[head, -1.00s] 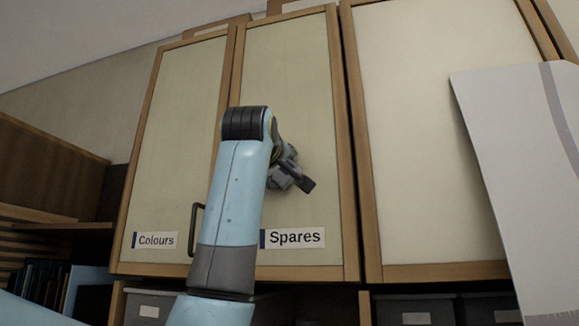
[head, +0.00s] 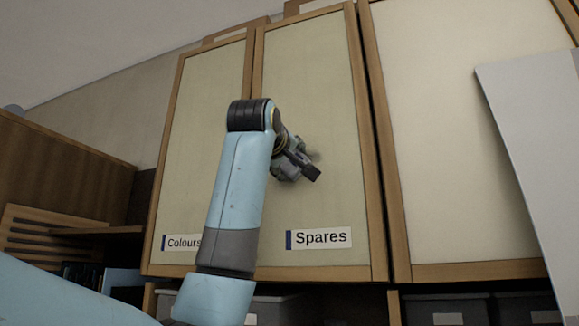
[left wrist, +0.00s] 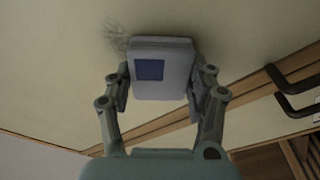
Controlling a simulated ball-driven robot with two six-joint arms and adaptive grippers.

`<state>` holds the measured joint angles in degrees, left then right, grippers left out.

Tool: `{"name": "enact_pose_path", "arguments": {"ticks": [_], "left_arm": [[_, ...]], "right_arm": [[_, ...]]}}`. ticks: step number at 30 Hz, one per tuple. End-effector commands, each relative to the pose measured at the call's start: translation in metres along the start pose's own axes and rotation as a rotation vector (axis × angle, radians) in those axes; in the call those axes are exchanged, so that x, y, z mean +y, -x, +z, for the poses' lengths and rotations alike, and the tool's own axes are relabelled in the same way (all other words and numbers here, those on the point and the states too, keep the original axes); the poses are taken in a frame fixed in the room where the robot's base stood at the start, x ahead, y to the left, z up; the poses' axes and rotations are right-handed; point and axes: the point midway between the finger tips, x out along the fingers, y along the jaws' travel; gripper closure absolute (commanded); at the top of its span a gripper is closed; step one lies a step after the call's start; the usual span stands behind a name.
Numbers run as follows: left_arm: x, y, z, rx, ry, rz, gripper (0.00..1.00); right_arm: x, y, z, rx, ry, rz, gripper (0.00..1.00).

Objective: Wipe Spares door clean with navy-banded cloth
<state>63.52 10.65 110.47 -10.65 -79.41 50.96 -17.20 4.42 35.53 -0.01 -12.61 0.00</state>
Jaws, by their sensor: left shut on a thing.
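The Spares door (head: 312,80) is a pale panel in a wooden frame, with a Spares label (head: 320,238) low on it. My left gripper (head: 303,168) is in front of the door's middle. In the left wrist view the gripper (left wrist: 160,88) is shut on a light grey folded cloth (left wrist: 172,88) with a navy patch. I cannot tell whether the cloth touches the door. My right gripper is not in view.
The Colours door (head: 200,130) is at left, partly behind my arm. A dark handle (left wrist: 290,105) stands out at right in the left wrist view. A plain door (head: 460,130) is to the right, with a pale grey panel (head: 540,150) in front. Grey boxes (head: 450,308) stand below.

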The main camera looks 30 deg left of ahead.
Motion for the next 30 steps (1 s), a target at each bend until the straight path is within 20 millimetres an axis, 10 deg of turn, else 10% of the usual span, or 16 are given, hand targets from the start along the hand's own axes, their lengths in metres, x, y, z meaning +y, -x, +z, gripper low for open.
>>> {"name": "enact_pose_path", "arguments": {"ticks": [30], "left_arm": [[0.047, 0.007, 0.047, -0.002, -0.001, 0.0, 0.7]], "right_arm": [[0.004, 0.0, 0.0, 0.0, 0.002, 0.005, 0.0]]}}
